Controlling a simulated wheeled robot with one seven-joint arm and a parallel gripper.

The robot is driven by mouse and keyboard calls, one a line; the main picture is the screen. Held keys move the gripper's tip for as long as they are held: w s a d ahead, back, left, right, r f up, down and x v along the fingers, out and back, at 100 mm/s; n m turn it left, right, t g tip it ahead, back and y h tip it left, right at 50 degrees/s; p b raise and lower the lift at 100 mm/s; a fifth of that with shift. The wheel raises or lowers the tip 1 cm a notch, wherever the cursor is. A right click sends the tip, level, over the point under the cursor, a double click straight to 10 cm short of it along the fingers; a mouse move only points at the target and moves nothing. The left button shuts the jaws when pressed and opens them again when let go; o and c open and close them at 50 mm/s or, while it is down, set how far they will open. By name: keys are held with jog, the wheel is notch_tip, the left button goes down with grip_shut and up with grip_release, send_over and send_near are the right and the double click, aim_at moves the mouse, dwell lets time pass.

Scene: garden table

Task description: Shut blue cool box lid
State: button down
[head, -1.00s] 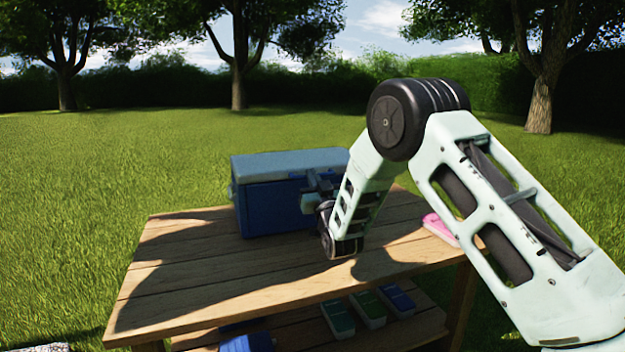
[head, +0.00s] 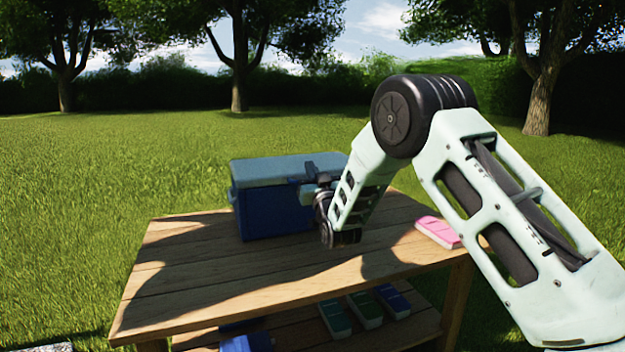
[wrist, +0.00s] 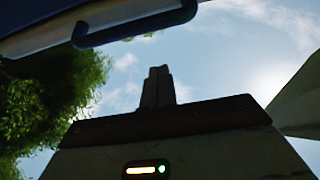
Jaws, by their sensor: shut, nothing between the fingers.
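The blue cool box (head: 268,215) stands at the back left of the wooden table (head: 220,290). Its pale grey-blue lid (head: 265,171) lies over the top and looks down or nearly down; I cannot tell whether it is fully shut. My gripper (head: 311,168) is at the box's front right, around lid-edge height, and partly overlaps it in the head view. I cannot tell whether it touches. In the wrist view my gripper's fingers (wrist: 158,72) are together and empty, pointing up at the sky. A blue loop-shaped handle (wrist: 135,22) on a pale edge crosses the upper left.
The front left of the tabletop is clear.

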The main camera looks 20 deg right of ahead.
jog(key=f+p+v, duration=0.1)
jog(key=p+v, duration=0.1)
jog(key=v, duration=0.8)
jog(key=s+a+f+n+g+y+p, duration=0.1)
jog(key=s+a+n+g+y, duration=0.1)
jog(key=s+a+g, duration=0.55)
jog(key=s+a+n+g+y, duration=0.15)
jog(key=s+a+g, duration=0.35)
jog(key=a, duration=0.5)
jog(key=s+d+n+g+h+p, duration=0.3)
jog(key=s+g, duration=0.8)
jog(key=s, duration=2.1)
notch_tip(320, 180, up, 38)
jog(key=n+p, duration=0.1)
jog(key=p, duration=3.5)
jog(key=shift+w+d, duration=0.25)
jog(key=shift+w, duration=0.15)
jog(key=shift+d+f+t, duration=0.1)
jog(key=shift+f+t, duration=0.1)
jog(key=shift+t, duration=0.05)
